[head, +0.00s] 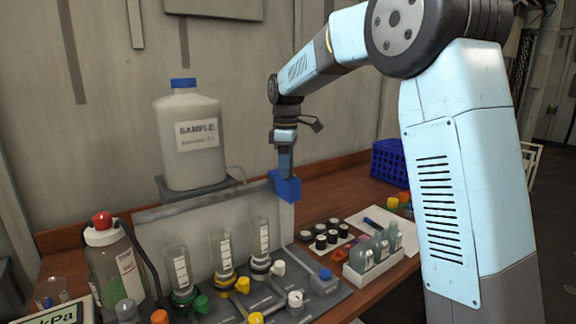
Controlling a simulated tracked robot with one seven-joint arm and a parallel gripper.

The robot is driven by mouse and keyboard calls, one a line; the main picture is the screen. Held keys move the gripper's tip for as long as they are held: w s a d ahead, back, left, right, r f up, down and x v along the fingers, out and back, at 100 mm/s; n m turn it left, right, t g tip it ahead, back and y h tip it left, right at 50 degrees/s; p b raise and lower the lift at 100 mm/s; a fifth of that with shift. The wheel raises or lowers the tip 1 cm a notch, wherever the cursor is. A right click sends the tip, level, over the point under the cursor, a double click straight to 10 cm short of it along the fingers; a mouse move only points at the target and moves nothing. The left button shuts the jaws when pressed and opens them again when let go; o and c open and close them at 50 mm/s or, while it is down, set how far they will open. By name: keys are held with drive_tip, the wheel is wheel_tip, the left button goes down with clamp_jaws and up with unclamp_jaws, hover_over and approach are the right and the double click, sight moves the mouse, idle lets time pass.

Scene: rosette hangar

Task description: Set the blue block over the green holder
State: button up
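The blue block (287,187) is at the lower end of my gripper (285,170), in the middle of the head view. My gripper appears shut on it and holds it up in front of the grey panel, above the bench. The fingertips are small and partly hidden by the block. A green base (182,298) under the left clear graduated tube is the only green holder-like part I can make out. It stands low and to the left of the block, well apart from it.
Two more graduated tubes (221,254) stand beside it, with coloured valves. A large SAMPLE jug (190,140) is behind left. A red-capped bottle (112,262) is at left. A white rack of vials (373,258), black-capped jars (321,238) and a blue crate (388,163) are at right.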

drive_tip(key=shift+r, duration=0.1)
clamp_jaws()
